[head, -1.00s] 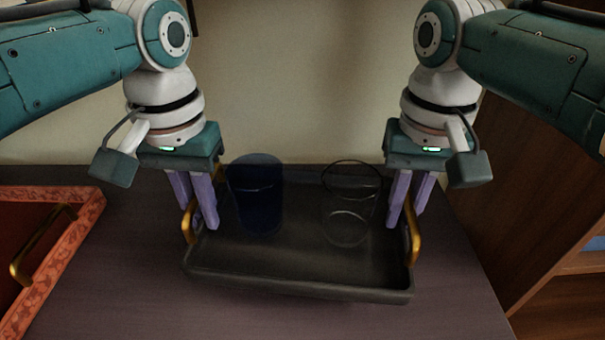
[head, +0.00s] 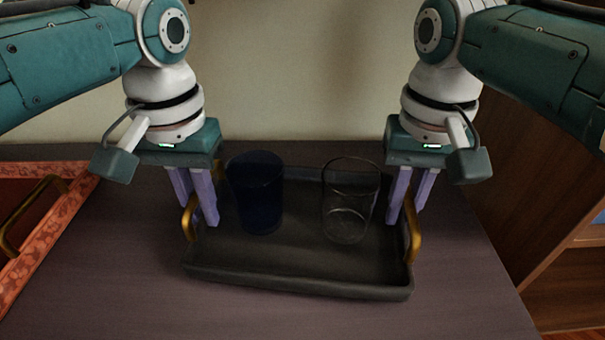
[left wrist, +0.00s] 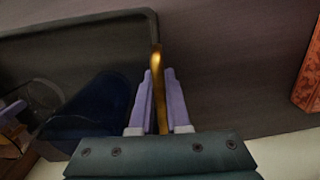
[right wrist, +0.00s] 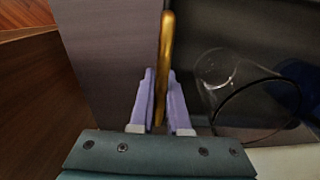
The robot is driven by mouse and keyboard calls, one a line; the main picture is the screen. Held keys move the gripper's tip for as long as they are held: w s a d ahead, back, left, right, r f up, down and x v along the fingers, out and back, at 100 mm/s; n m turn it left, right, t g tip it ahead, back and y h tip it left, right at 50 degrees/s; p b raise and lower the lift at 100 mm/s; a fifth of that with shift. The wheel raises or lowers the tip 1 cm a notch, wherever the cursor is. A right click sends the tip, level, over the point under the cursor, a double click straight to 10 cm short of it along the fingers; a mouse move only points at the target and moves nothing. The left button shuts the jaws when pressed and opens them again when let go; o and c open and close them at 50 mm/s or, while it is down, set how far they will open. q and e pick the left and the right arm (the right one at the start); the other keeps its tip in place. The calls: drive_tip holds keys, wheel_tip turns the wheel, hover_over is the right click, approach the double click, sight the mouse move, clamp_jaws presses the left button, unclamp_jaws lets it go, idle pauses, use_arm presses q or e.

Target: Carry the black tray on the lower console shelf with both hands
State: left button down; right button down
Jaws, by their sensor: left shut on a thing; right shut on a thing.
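The black tray (head: 300,283) is in the middle of the head view, with a gold handle at each end. My left gripper (head: 200,218) is shut on the left handle (head: 187,218); that handle shows between the fingers in the left wrist view (left wrist: 156,75). My right gripper (head: 405,217) is shut on the right handle (head: 414,240), which shows between the fingers in the right wrist view (right wrist: 166,45). A dark blue cup (head: 255,195) and a clear glass (head: 348,215) stand upright in the tray. The tray looks about level; I cannot tell its height above the surface.
The dark console surface (head: 130,270) lies under and around the tray. A red-orange patterned tray (head: 50,235) with a gold handle sits at the left. A pale wall (head: 290,80) rises behind. A brown wooden cabinet (head: 515,200) stands at the right.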

use_arm(q)
drive_tip(key=shift+f+b, duration=0.35)
drive_tip(key=shift+f, duration=0.2)
use_arm(e)
drive_tip(key=shift+f, duration=0.55)
use_arm(q)
drive_tip(key=c, duration=0.9)
unclamp_jaws()
use_arm(e)
drive_tip(key=c, duration=0.9)
unclamp_jaws()
use_arm(q)
drive_tip(key=shift+r, duration=0.1)
wheel_tip(320, 180, up, 11)
drive_tip(key=shift+w, duration=0.1)
drive_tip(key=shift+r, duration=0.5)
use_arm(e)
drive_tip(key=shift+w+r, duration=0.1)
drive_tip(key=shift+r, duration=0.15)
wheel_tip(320, 180, up, 12)
drive_tip(key=shift+f, duration=0.15)
